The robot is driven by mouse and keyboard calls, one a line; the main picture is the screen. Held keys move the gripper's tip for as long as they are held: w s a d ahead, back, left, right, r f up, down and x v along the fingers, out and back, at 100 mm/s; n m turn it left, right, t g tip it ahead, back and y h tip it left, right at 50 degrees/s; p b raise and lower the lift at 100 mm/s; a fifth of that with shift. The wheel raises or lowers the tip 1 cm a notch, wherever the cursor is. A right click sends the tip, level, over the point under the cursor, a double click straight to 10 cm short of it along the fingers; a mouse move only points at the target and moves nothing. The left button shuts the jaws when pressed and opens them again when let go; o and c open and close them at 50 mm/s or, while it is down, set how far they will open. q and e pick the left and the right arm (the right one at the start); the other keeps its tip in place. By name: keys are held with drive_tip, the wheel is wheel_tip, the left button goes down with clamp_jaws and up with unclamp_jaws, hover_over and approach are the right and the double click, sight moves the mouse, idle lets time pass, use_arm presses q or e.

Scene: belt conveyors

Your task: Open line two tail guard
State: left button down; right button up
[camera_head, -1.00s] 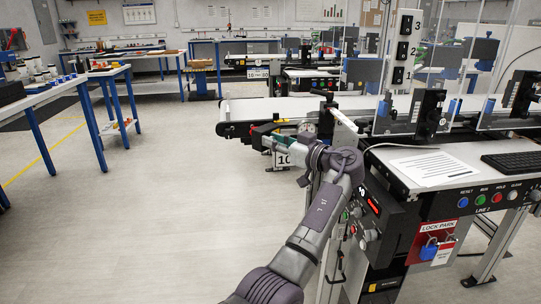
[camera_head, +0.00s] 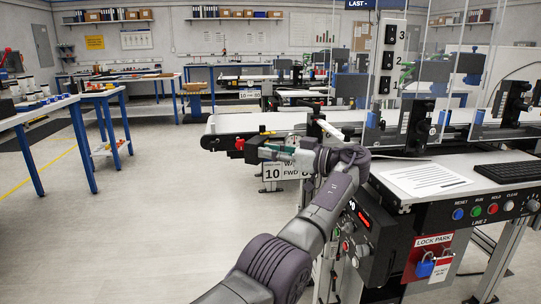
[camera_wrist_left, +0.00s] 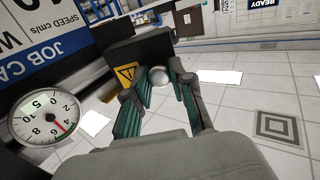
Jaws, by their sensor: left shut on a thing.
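The line two tail guard is a dark plate (camera_wrist_left: 148,48) with a yellow warning triangle in the left wrist view. In the head view, the dark fitting (camera_head: 222,143) at the near conveyor's left end appears to be part of it. My left gripper (camera_wrist_left: 160,82) has its green-padded fingers around a small, pale round knob (camera_wrist_left: 159,73) beside the plate. In the head view my left gripper (camera_head: 264,152) is at the conveyor's tail end, and its fingers partly hide the guard. How far the guard is swung is unclear. My right gripper is out of view.
A dial gauge (camera_wrist_left: 45,117) is close at left in the wrist view. The line two control panel (camera_head: 480,210) is to the right, with a red lock park board (camera_head: 430,258). Open floor lies left of the conveyor.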

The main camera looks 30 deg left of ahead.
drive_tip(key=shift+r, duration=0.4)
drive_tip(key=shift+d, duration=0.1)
use_arm(q)
drive_tip(key=c, duration=1)
unclamp_jaws()
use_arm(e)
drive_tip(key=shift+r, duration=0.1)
